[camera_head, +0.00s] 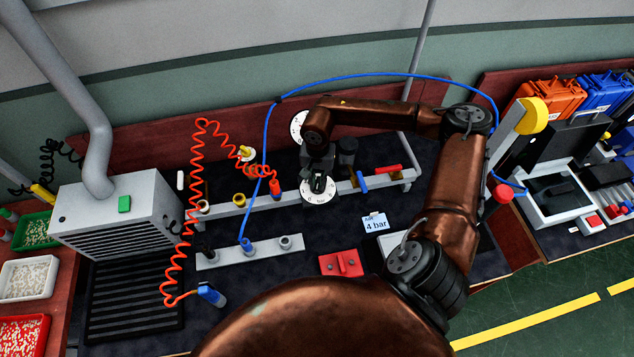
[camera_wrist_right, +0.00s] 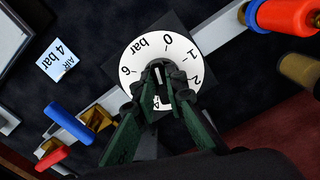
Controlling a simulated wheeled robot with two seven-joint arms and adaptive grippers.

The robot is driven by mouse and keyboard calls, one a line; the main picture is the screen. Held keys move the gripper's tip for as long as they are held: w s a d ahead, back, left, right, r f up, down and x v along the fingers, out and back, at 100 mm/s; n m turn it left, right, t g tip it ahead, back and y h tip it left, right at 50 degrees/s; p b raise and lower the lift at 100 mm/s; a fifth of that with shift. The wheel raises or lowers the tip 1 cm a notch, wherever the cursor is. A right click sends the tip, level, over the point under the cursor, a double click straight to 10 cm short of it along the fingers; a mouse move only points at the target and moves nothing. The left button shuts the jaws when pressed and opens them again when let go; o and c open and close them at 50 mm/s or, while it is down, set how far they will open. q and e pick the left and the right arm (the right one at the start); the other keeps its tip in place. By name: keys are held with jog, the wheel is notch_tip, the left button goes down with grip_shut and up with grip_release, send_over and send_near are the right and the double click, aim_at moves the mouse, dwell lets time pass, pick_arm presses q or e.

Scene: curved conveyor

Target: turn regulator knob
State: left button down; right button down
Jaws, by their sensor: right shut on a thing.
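The regulator's round white dial (camera_head: 318,198) sits on the rail at the middle of the bench in the head view. In the wrist view the dial (camera_wrist_right: 188,58) bears numbers and the word "bar". The black knob (camera_wrist_right: 160,78) is at its centre, with a pale line on it; which number the line marks I cannot tell. My right gripper (camera_head: 320,179) reaches down onto the dial from above. In the wrist view its green fingers (camera_wrist_right: 164,88) are shut on the knob, one on each side, and hide part of the lower scale. My left gripper is not in view.
A blue-handled valve (camera_head: 361,182) and a red-handled one (camera_head: 388,169) sit on the rail to the right. A coiled red hose (camera_head: 196,180) and a blue hose (camera_head: 268,130) are on the left.

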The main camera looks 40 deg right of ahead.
aim_at(317, 184)
jog(key=shift+w+r, duration=0.1)
jog(key=c, duration=2)
grip_release()
jog(key=shift+o, duration=0.2)
notch_tip(317, 184, up, 12)
